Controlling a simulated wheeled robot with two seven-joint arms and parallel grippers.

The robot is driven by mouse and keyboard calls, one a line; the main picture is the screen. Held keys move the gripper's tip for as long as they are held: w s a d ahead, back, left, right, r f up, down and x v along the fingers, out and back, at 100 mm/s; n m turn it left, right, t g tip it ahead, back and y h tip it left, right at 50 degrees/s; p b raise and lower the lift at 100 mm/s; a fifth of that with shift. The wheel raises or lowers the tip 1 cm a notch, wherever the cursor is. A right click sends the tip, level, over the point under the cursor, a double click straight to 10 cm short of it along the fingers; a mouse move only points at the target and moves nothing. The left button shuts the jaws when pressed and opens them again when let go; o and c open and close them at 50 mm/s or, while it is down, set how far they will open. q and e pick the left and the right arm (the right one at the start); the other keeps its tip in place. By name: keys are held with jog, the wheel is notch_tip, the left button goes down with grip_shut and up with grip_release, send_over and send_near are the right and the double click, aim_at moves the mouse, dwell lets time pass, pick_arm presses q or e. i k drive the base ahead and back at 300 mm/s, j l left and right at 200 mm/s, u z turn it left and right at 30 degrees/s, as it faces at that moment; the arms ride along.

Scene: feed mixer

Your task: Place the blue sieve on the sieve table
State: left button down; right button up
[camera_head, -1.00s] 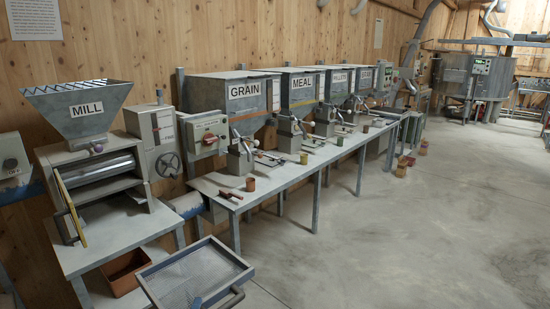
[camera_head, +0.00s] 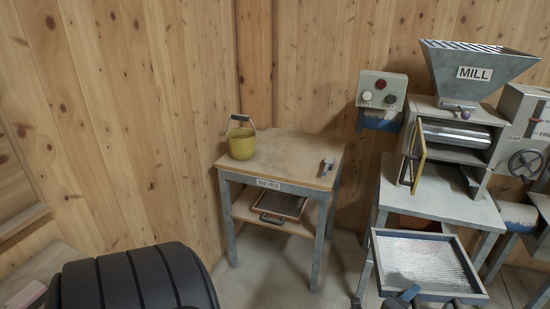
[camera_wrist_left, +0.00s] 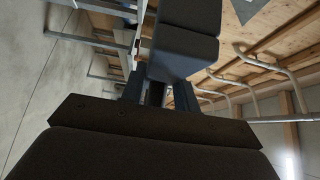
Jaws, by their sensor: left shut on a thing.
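The blue sieve (camera_head: 462,295), with a blue-grey rim and pale mesh, is at the lower right of the head view, in front of the mill. My left gripper (camera_head: 408,294) shows only in part at its near edge and is shut on it. The wrist view shows dark gripper parts (camera_wrist_left: 155,92), but no clear sieve. The sieve table (camera_head: 300,178), labelled SIEVES, stands against the wall left of the sieve, apart from it. My right gripper is not in view.
A yellow bucket (camera_head: 241,144) stands on the sieve table's left side, and a small grey tool (camera_head: 327,165) lies near its right edge. The tabletop between them is clear. Another sieve (camera_head: 280,205) lies on the lower shelf. The mill (camera_head: 455,148) stands to the right.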

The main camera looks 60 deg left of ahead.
aim_at(292, 163)
jog(key=u, duration=0.4)
jog(key=i+j+u, duration=0.1)
jog(key=u, duration=0.75)
jog(key=i+u, duration=0.1)
jog(key=u, duration=0.3)
jog(key=i+u, duration=0.1)
jog(key=i, duration=0.55)
